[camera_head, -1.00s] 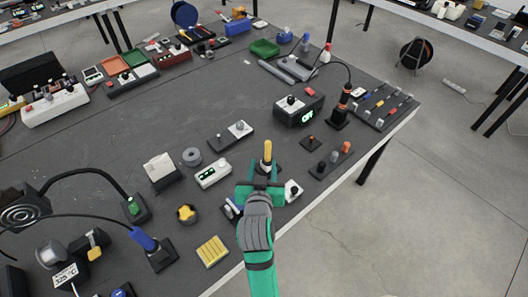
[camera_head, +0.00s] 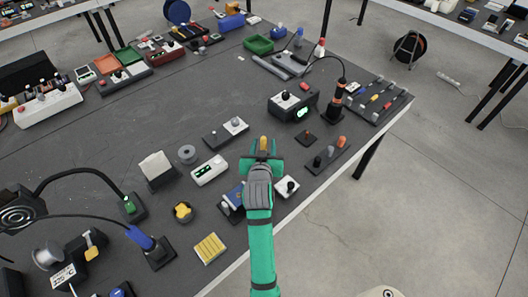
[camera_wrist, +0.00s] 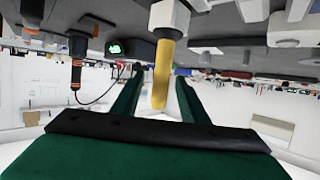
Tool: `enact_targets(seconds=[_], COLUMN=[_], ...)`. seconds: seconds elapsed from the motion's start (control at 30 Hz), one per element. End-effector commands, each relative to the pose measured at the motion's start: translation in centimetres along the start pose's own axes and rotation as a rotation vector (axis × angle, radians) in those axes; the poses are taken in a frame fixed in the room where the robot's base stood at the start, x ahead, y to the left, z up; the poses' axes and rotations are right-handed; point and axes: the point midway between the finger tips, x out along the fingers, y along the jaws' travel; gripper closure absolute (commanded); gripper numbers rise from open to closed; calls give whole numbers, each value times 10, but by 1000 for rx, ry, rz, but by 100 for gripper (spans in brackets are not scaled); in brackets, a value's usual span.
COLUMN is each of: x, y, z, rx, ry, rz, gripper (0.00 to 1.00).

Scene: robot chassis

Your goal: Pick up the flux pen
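An upright yellow pen-like tool, which I take to be the flux pen (camera_head: 264,143), stands near the front edge of the table. My green gripper (camera_head: 262,158) is at it and hides its lower part in the head view. In the wrist view, which looks upside down, the yellow pen (camera_wrist: 161,75) runs between the two green fingers (camera_wrist: 157,100). The fingers are apart, with a gap visible on each side of the pen. The pen's other end has a dark collar and a pale holder. I cannot see any finger touching it.
A white switch box (camera_head: 287,187) and a blue-topped holder (camera_head: 233,200) sit close beside my gripper. A white display box (camera_head: 209,170) is to the left. The table centre is fairly clear.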

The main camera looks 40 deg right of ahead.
Motion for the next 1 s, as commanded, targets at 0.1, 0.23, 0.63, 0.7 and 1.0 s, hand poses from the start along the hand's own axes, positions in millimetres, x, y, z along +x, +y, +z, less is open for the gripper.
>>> enact_targets(seconds=[0.1,0.23,0.63,0.7,1.0], x=[6,6,6,6,2], y=[0,1,2,2,1], z=[0,0,0,0,-10], rx=[1,1,1,1,2], ry=[-1,0,0,0,2], rz=[0,1,2,2,1], gripper=[60,60,100,100,100])
